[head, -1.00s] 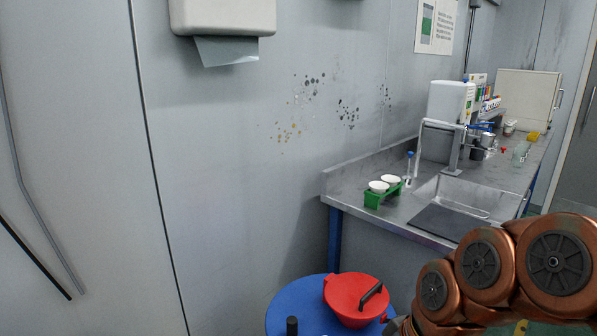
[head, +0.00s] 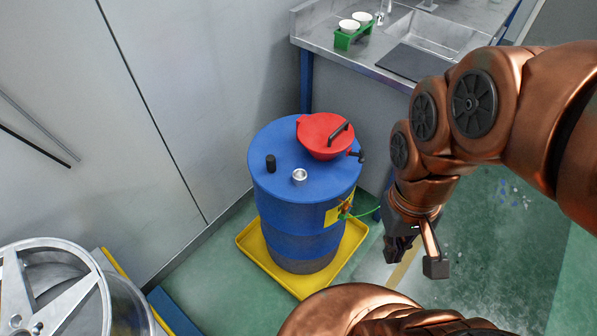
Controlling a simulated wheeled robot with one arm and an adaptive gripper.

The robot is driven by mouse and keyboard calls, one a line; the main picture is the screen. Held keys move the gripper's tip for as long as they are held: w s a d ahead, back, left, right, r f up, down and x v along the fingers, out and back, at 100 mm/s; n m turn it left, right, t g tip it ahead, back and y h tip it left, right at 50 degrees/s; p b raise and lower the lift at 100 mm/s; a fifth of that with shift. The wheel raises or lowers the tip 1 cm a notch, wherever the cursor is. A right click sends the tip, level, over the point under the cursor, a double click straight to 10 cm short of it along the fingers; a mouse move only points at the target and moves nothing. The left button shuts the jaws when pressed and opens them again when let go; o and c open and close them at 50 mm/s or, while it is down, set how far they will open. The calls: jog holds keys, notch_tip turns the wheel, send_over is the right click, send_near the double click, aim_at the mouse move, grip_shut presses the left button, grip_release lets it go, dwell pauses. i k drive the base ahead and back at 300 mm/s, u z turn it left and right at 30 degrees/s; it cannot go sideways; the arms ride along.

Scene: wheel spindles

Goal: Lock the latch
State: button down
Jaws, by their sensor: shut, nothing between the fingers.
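A blue drum (head: 300,210) stands upright with a round red lid (head: 322,140) on its top. The lid looks closed and has a black handle (head: 340,133) across it. A small black part (head: 358,155) sticks out at the lid's right edge; it may be the latch, but it is too small to tell its position. My gripper (head: 397,247) is shut and empty, pointing down to the right of the drum and apart from it. Its fingertips are small and dark in the head view.
The drum stands in a yellow tray (head: 244,243). A black cap (head: 270,163) and a metal cap (head: 300,176) rise from its top. A sink counter (head: 349,63) is behind; a silver wheel (head: 68,300) is at lower left. Green floor is free at right.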

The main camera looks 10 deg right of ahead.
aim_at(361, 154)
jog(key=u, duration=1.3)
jog(key=k, duration=1.7)
jog(key=z, duration=0.8)
